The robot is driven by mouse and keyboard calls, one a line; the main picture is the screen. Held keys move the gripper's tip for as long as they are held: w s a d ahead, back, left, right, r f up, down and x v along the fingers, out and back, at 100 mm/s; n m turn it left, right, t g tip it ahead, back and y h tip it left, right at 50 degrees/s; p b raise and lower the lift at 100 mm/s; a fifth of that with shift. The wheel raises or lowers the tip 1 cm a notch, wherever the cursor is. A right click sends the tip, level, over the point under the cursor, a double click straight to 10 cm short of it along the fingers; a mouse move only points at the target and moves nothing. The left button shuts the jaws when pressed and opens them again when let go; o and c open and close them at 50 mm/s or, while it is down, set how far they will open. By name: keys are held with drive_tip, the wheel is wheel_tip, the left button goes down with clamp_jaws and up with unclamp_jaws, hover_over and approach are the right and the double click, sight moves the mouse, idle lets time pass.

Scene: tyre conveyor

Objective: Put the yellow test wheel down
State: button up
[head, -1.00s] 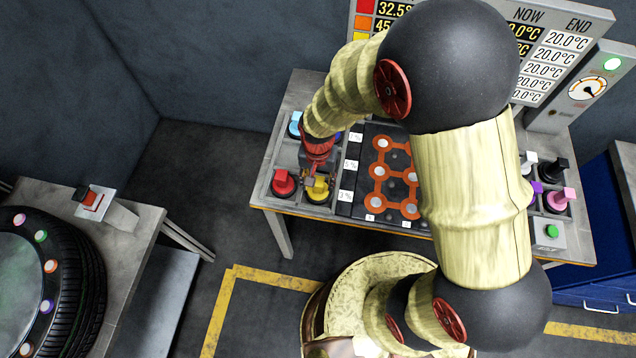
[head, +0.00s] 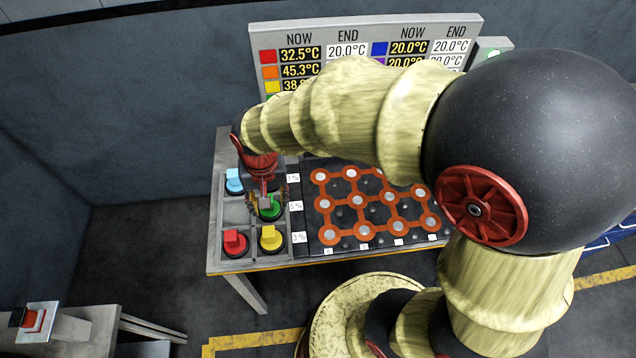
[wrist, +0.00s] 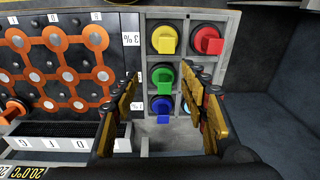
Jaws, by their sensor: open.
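The yellow test wheel (head: 271,240) sits upright in the front right compartment of the grey rack (head: 291,222) on the table. It also shows in the wrist view (wrist: 165,40), with no finger touching it. My gripper (head: 266,200) is open and points down just behind the yellow wheel, over the green wheel (head: 270,208). In the wrist view the two fingers (wrist: 164,76) are spread to either side of the green wheel (wrist: 162,79). I cannot tell how high above it they are.
The red wheel (head: 235,243) stands left of the yellow one. The cyan wheel (head: 235,180) is at the back left, and a blue wheel (wrist: 161,106) shows in the wrist view. The orange-tracked board (head: 374,205) lies right of the rack. A temperature display (head: 365,50) stands behind.

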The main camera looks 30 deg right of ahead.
drive_tip(key=s+d+r+n+t, duration=0.1)
drive_tip(key=s+d+r, duration=0.2)
drive_tip(key=r, duration=0.3)
drive_tip(key=s+d+r+n+t, duration=0.1)
drive_tip(key=s+d+r+t, duration=0.1)
drive_tip(key=s+r, duration=0.3)
drive_tip(key=s+d+r+n+t, duration=0.1)
drive_tip(key=s+d+r, duration=0.3)
drive_tip(key=r, duration=0.3)
drive_tip(key=shift+d+t, duration=0.3)
drive_tip(key=shift+d, duration=0.05)
drive_tip(key=shift+f, duration=0.1)
